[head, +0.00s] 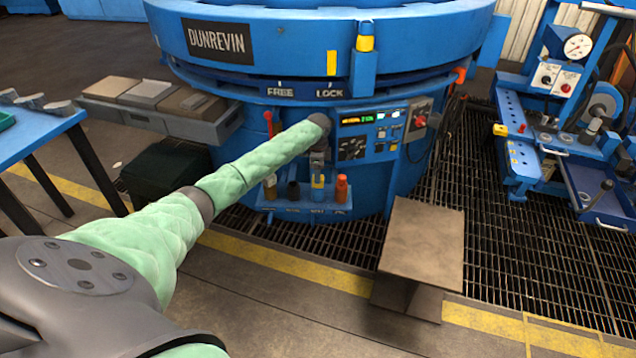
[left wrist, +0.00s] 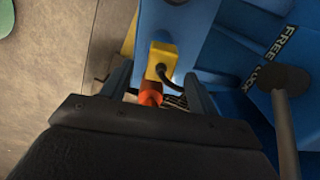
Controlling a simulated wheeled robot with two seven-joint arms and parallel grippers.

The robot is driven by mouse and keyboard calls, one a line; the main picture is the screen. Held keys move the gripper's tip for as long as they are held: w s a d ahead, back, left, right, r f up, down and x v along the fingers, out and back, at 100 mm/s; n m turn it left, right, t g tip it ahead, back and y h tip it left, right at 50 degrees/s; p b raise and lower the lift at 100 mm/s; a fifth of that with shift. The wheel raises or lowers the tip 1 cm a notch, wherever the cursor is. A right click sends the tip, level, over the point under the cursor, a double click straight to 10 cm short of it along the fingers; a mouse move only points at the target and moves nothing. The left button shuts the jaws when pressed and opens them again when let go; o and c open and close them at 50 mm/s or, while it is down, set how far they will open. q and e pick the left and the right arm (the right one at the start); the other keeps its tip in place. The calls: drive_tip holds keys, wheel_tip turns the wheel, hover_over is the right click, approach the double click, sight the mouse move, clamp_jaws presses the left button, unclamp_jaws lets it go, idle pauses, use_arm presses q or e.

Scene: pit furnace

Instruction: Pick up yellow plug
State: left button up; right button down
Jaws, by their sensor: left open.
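A yellow plug (head: 317,181) stands on the small blue shelf (head: 303,206) at the front of the furnace, partly covered by the gripper. My left arm reaches to the furnace front, and its gripper (head: 319,163) points down just above the plug. In the left wrist view a yellow block (left wrist: 161,61) with a black cable shows just beyond the open jaws (left wrist: 157,88). An orange piece (left wrist: 150,93) shows between the fingers. I see no clear contact. My right gripper is not in view.
An orange plug (head: 342,188) stands to the right on the shelf, with dark and brown ones to the left. The control panel (head: 372,133) is just behind. A brown stand (head: 424,240) is in front on the right. A blue table (head: 40,135) is at left.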

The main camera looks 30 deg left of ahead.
use_arm(q)
wheel_tip(320, 180, down, 4)
drive_tip(key=shift+f, duration=0.1)
drive_tip(key=c, duration=1.1)
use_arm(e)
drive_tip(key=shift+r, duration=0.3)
